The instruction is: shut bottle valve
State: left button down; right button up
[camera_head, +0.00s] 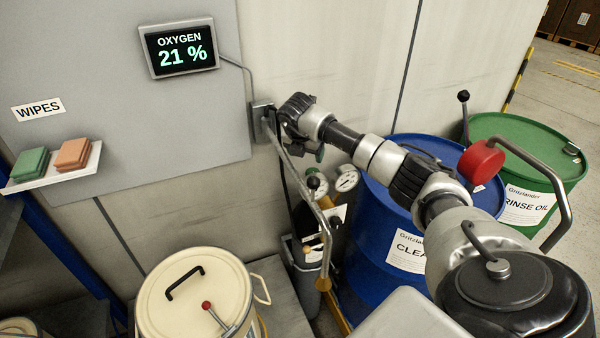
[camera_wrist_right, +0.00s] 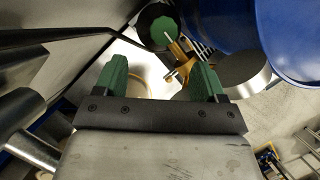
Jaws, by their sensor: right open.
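The gas bottle (camera_head: 304,220) is a dark upright cylinder between the cream drum and the blue drum. Round gauges (camera_head: 347,181) and a small black knob (camera_head: 313,182) show at its top; I cannot tell for sure which part is the valve's handle. My right gripper (camera_head: 319,153) hangs above the bottle, mostly hidden by its own wrist. In the right wrist view its green fingers (camera_wrist_right: 157,75) are apart with nothing between them. My left gripper is not in view.
A cream drum (camera_head: 165,290) stands at front left, a blue drum (camera_head: 375,240) right of the bottle, and a green drum (camera_head: 535,140) behind it. A wall panel carries an oxygen display (camera_head: 180,48) and a wipes shelf (camera_head: 50,172). A grey pipe (camera_head: 300,165) runs close to the gripper.

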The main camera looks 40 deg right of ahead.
aim_at(313, 170)
jog(key=x, duration=0.2)
jog(key=p+x, duration=0.1)
jog(key=x, duration=0.3)
jog(key=shift+s+d, duration=0.1)
jog(key=shift+s, duration=0.2)
jog(key=x, duration=0.3)
jog(key=shift+d+f, duration=0.1)
jog(key=shift+f, duration=0.45)
jog(key=c, duration=0.9)
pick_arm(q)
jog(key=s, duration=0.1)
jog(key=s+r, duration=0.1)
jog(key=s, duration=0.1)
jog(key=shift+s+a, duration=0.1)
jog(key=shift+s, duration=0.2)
